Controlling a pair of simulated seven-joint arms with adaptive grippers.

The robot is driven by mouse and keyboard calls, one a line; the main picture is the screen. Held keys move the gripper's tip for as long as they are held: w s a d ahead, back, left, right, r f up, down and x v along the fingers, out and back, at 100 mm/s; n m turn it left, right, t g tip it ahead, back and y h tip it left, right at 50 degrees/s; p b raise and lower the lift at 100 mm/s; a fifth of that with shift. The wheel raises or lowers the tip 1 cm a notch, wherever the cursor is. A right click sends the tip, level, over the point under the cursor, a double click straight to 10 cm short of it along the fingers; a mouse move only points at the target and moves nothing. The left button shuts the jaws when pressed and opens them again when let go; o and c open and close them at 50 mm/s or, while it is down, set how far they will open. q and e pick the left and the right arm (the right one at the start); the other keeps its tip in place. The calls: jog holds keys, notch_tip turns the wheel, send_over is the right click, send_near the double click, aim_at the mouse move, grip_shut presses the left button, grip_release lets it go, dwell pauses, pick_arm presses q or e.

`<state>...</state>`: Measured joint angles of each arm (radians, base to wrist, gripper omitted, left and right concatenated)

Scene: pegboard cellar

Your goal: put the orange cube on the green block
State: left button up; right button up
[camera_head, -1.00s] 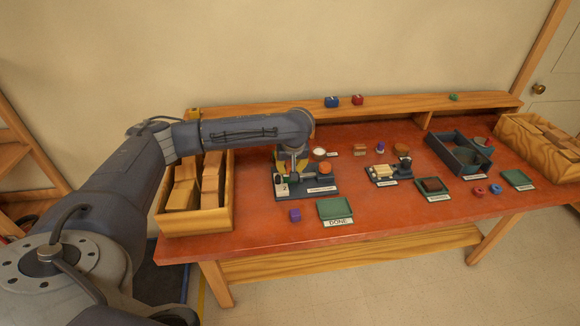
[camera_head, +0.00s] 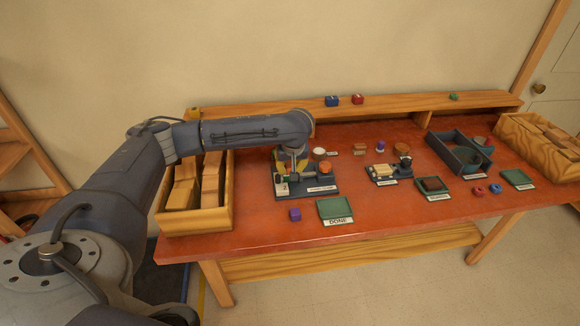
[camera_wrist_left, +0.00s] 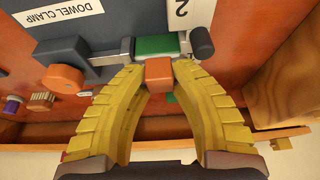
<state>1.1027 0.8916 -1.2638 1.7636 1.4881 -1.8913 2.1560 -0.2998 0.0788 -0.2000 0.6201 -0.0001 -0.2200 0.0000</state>
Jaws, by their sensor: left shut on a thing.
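In the left wrist view my left gripper (camera_wrist_left: 160,75) has its yellow fingers shut on a small orange cube (camera_wrist_left: 159,73). The green block (camera_wrist_left: 157,46) sits in a grey clamp fixture labelled DOWEL CLAMP (camera_wrist_left: 80,38). The cube overlaps the near edge of the green block in this view; I cannot tell whether they touch. An orange round piece (camera_wrist_left: 63,78) is on the fixture to the left. In the head view my left gripper (camera_head: 290,168) is over the clamp fixture (camera_head: 318,193), and the cube and green block cannot be made out there. My right gripper is not in view.
A purple cube (camera_head: 295,214) and a green DONE tray (camera_head: 334,208) lie in front of the fixture. A wooden bin (camera_head: 195,222) stands left. A white round container (camera_head: 319,153) is behind. Other fixtures and a dark tray (camera_head: 444,153) fill the right side.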

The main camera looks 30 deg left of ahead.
pick_arm(q)
jog(key=o, duration=1.3)
jog(key=shift+r, duration=3)
